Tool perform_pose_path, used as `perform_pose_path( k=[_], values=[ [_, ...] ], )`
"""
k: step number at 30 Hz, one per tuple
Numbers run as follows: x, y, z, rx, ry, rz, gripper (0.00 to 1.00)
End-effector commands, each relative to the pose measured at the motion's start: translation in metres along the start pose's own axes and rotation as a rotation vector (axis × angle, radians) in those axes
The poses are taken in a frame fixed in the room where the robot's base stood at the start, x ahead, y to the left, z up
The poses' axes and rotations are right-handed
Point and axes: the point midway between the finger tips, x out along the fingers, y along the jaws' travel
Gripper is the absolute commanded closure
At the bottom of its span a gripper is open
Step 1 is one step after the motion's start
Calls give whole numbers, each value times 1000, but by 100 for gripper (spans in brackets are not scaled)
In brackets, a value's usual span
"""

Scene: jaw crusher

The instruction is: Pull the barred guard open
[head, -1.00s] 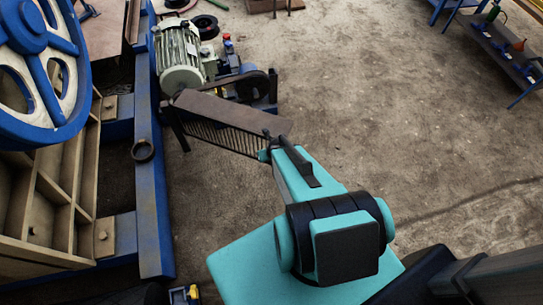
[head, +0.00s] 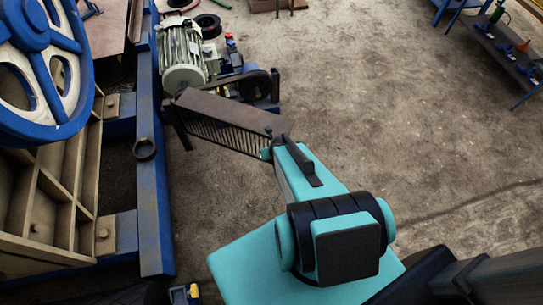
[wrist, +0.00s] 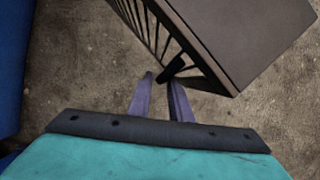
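The barred guard (head: 235,112) is a brown panel with a solid top and a row of dark vertical bars along its near side. In the head view it stands out at an angle from the machine, its left end near the motor and its right end at my gripper (head: 267,153). In the wrist view the guard (wrist: 245,35) fills the upper right. A short dark handle (wrist: 172,68) on its barred face reaches between the two purple fingertips of my gripper (wrist: 160,78), which appear closed on it. The exact contact is partly hidden.
A pale green motor (head: 183,55) and a dark belt wheel (head: 258,85) stand behind the guard. The crusher's blue frame beam (head: 152,190) and blue-and-cream flywheel (head: 40,65) are at left. A blue rack (head: 505,55) stands far right. Floor between is clear.

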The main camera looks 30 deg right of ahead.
Motion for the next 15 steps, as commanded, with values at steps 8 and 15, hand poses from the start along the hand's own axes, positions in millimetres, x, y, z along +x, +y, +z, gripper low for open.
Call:
perform_pose_path(
  k=[8,15],
  values=[
    [-39,0,1,0,1,0,81],
    [-51,0,1,1,1,0,81]
  ],
)
